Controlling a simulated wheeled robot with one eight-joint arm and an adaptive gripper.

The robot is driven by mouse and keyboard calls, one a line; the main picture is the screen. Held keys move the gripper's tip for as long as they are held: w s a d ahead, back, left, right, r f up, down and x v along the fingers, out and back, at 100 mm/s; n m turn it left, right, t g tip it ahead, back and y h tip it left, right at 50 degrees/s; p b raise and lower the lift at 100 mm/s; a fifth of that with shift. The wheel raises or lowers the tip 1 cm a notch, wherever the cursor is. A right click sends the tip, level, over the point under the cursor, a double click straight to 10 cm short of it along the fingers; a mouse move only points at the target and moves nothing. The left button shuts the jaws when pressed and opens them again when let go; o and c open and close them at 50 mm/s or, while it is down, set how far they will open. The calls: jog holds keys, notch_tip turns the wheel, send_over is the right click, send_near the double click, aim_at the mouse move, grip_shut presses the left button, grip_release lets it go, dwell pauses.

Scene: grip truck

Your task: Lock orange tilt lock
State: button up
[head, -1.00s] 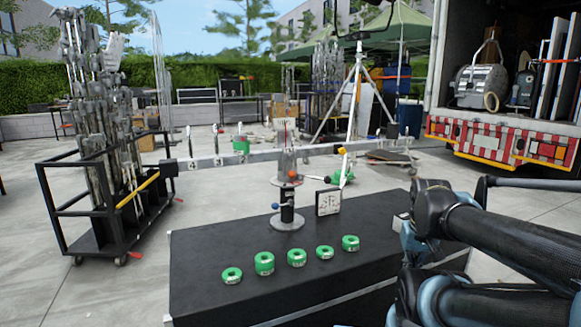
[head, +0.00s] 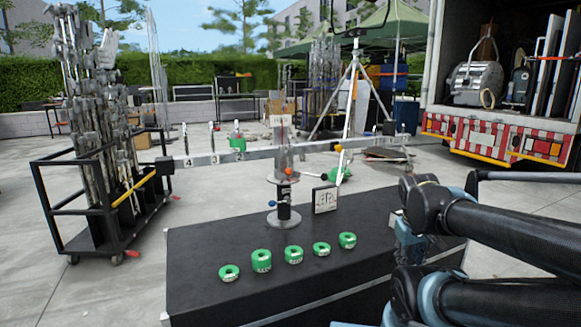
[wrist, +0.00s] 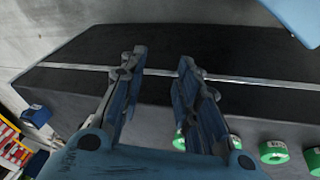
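The orange tilt lock (head: 289,171) is a small round knob on the upright post of a balance stand, just below the long grey beam (head: 210,159). A blue knob (head: 272,203) sits lower on the same post, near the round base (head: 285,220). My gripper (wrist: 162,58) is open and empty in the wrist view, its two blue-grey fingers apart over the black case. The orange tilt lock is not in the wrist view. In the head view my arm is at the right, well apart from the stand.
The stand is on a black case (head: 205,250). Several green ring weights (head: 262,261) lie along its front; some also show in the wrist view (wrist: 273,152). A white sign (head: 325,199) stands beside the post. A yellow ball (head: 338,147) is at the beam. A cart (head: 75,215) stands left.

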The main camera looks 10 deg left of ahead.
jog(key=w+a+r+n+t+h, duration=0.2)
jog(key=w+r+n+t, duration=0.15)
jog(key=w+n, duration=0.55)
jog(key=n+t+y, duration=1)
jog(key=n, duration=1.8)
send_near(288, 162)
jog(key=x, duration=0.8)
jog(key=shift+w, duration=0.2)
jog(key=shift+d, duration=0.15)
jog(key=shift+w+f, duration=0.1)
grip_shut()
